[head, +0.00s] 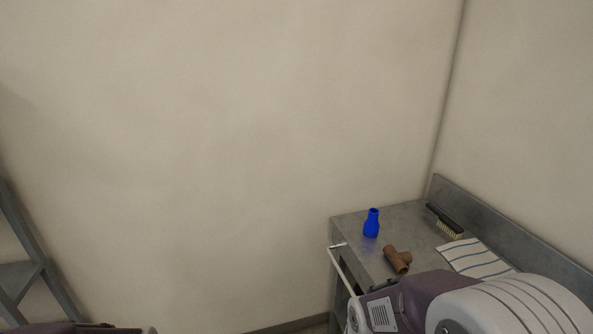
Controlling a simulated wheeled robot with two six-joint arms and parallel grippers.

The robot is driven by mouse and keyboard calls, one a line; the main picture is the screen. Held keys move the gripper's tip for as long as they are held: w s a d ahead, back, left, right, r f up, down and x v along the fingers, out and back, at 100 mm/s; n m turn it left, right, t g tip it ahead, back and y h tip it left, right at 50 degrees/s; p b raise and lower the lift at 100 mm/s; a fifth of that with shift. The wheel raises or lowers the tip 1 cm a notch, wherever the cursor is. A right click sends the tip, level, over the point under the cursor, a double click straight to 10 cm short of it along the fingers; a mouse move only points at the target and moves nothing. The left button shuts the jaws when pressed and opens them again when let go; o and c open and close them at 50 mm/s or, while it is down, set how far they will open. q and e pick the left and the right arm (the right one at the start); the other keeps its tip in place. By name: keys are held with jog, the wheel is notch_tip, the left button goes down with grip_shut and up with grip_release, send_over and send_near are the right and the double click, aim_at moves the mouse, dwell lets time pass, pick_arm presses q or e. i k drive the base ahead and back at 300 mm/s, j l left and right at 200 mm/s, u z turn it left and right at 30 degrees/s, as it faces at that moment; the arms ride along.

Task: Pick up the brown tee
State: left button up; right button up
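The brown tee (397,260) lies on the grey metal top of the cart (405,218) in the head view, at lower right. Its side branch points to the right. Part of my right arm fills the lower right corner, in front of the near part of the cart. A small part of my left arm shows at the bottom left edge. Neither gripper's fingers can be seen.
A blue reducer (371,223) stands upright just behind the tee. A black-handled brush (445,221) and a striped cloth (475,259) lie to the right, near the raised back edge. A white rail (345,270) runs along the cart's left side. A grey frame (30,255) stands at far left.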

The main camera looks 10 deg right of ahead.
aim_at(399, 261)
jog(key=z, duration=1.3)
